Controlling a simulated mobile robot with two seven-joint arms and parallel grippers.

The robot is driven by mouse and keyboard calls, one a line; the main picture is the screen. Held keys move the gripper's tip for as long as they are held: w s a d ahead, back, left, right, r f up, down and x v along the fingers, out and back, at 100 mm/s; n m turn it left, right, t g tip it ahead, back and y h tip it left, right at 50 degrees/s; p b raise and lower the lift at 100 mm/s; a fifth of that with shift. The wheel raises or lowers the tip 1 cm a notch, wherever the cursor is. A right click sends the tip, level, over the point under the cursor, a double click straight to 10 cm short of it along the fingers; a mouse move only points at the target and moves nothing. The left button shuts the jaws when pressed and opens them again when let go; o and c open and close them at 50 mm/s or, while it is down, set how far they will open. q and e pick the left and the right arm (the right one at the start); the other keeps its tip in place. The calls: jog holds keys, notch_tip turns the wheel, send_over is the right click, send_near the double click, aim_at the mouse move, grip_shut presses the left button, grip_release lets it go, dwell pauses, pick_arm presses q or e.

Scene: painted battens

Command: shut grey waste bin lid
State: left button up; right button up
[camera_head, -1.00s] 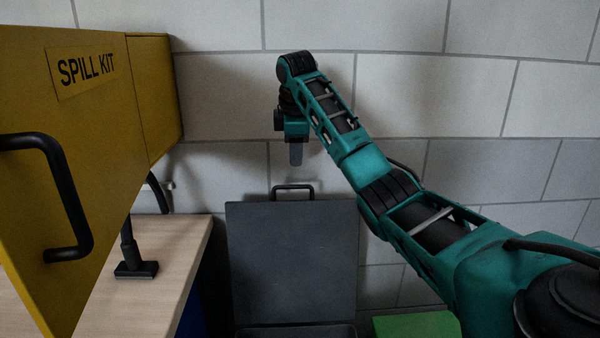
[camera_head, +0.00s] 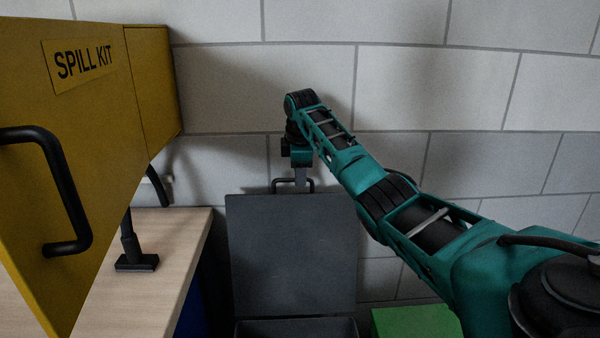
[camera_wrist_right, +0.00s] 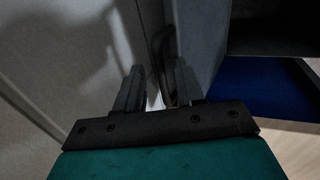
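The dark grey waste bin lid (camera_head: 292,255) stands raised, almost upright, against the wall in the head view. A black handle (camera_head: 279,183) sits on its top edge. The bin's rim (camera_head: 295,328) shows below the lid at the bottom of the picture. My right gripper (camera_head: 301,182) points down at the handle, its fingers overlapping it in the picture. In the right wrist view, its two fingers (camera_wrist_right: 158,90) are apart, and the dark curved handle (camera_wrist_right: 162,45) shows between and beyond them. Whether the fingers touch it cannot be told. My left gripper is not in view.
A yellow spill kit cabinet (camera_head: 85,130) with a black handle hangs over the wooden worktop (camera_head: 165,250) at left. A black stand (camera_head: 136,258) is on the worktop. A green box (camera_head: 415,322) stands right of the bin. A block wall (camera_head: 450,90) is behind.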

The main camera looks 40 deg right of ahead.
jog(key=shift+f, duration=0.2)
grip_shut()
dwell(0.3)
dwell(0.3)
